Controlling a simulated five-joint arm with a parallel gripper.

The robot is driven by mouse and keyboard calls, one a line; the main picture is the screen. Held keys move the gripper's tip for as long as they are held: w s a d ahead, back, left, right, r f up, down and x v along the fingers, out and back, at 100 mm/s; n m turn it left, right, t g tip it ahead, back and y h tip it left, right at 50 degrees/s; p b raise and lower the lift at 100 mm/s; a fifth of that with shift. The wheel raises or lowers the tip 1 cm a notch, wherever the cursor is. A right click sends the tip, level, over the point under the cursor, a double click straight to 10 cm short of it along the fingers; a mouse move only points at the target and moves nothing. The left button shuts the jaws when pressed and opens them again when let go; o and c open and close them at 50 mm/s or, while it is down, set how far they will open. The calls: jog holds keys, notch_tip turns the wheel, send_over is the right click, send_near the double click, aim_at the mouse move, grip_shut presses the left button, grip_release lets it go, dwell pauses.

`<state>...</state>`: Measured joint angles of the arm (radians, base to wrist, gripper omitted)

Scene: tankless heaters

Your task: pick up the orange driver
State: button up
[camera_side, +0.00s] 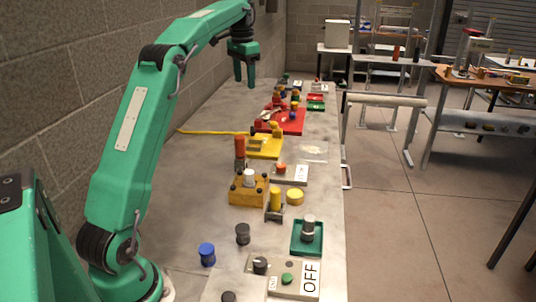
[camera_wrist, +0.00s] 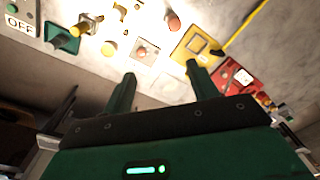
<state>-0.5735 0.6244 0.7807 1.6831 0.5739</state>
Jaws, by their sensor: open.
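The orange driver (camera_side: 239,146) appears to be the upright orange-red handle with a dark lower part, standing at the back left corner of a wooden block (camera_side: 240,196). Whether it sits in the block or behind it I cannot tell. In the wrist view an orange-red round top (camera_wrist: 173,21), likely the same handle, shows above the space between my fingers. My gripper (camera_side: 244,84) is open and empty, pointing down above the far part of the bench. Its two green fingers (camera_wrist: 161,74) are apart in the wrist view, with nothing between them.
A yellow base (camera_side: 262,150), a red tray (camera_side: 292,126) and a grey plate with an orange button (camera_side: 290,178) crowd the bench. A green tray (camera_side: 296,243) and an OFF panel (camera_side: 310,277) lie nearer. A block wall (camera_side: 60,90) runs along the left.

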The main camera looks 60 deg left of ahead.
send_over(239, 136)
notch_tip(239, 136, down, 3)
jog(key=shift+g, duration=0.3)
notch_tip(239, 136, down, 20)
jog(key=shift+r, duration=0.25)
dwell(0.6)
jog(key=shift+d+f, duration=0.1)
jog(key=shift+f, duration=2.5)
jog(key=shift+w+r, duration=0.1)
jog(key=c, duration=1.1)
